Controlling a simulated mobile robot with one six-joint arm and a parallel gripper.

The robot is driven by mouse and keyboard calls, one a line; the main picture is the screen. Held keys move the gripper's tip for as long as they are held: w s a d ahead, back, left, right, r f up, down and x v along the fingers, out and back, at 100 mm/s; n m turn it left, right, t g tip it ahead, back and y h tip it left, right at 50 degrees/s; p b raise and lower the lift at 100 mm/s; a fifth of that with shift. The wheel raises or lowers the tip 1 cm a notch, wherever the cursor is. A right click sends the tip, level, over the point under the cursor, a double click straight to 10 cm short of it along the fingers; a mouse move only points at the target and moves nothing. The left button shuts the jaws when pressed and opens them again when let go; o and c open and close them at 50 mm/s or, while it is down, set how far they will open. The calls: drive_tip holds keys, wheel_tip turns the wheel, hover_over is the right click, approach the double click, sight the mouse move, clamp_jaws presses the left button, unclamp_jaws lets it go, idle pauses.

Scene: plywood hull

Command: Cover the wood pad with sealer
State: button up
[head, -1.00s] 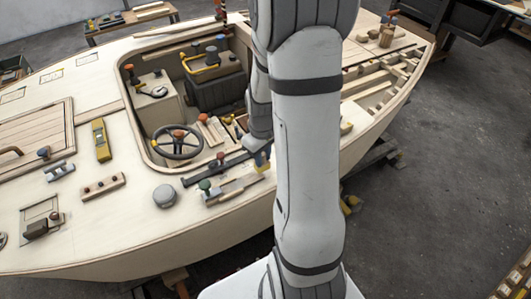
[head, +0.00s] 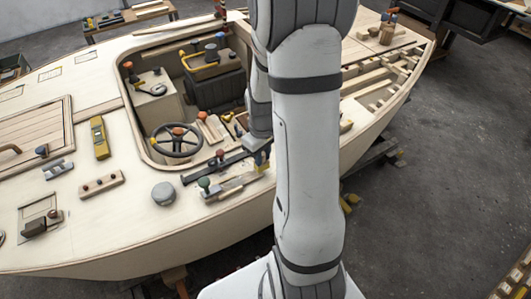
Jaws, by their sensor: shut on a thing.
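My gripper (head: 259,156) is small in the head view, at the lower end of my arm by the near rim of the cockpit. It is shut on a small yellow thing (head: 262,165), too small and partly hidden to name. Just below and left of it, a light wood piece (head: 238,183) lies on the near deck and may be the wood pad. I cannot tell whether the held thing touches it, and I cannot make out any sealer.
A dark rail (head: 213,168) and a green-knobbed fitting (head: 205,184) lie left of my gripper. A grey round cap (head: 163,194), a wooden strip (head: 102,184) and a yellow tool (head: 99,138) are farther left on the deck. The steering wheel (head: 175,141) stands in the cockpit.

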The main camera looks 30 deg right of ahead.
drive_tip(key=shift+f+b, duration=0.45)
drive_tip(key=shift+f, duration=0.15)
drive_tip(key=shift+a+r, duration=0.15)
drive_tip(key=shift+a, duration=1.7)
drive_tip(key=shift+s+a+f+b, duration=0.15)
drive_tip(key=shift+a+b, duration=0.15)
drive_tip(key=shift+a, duration=1.55)
drive_tip(key=shift+s+a+f+b, duration=0.15)
drive_tip(key=shift+a+b, duration=0.1)
drive_tip(key=shift+a, duration=1.6)
drive_tip(key=shift+o, duration=0.3)
drive_tip(key=shift+a+r, duration=0.2)
drive_tip(key=shift+a, duration=1.15)
drive_tip(key=shift+d+r, duration=0.1)
drive_tip(key=shift+d, duration=0.05)
drive_tip(key=shift+c, duration=0.6)
drive_tip(key=shift+w+d, duration=0.15)
drive_tip(key=shift+d, duration=0.7)
clamp_jaws()
drive_tip(key=shift+d, duration=0.65)
drive_tip(key=shift+w+d+b, duration=0.1)
drive_tip(key=shift+d+b, duration=0.3)
drive_tip(key=shift+d, duration=4.85)
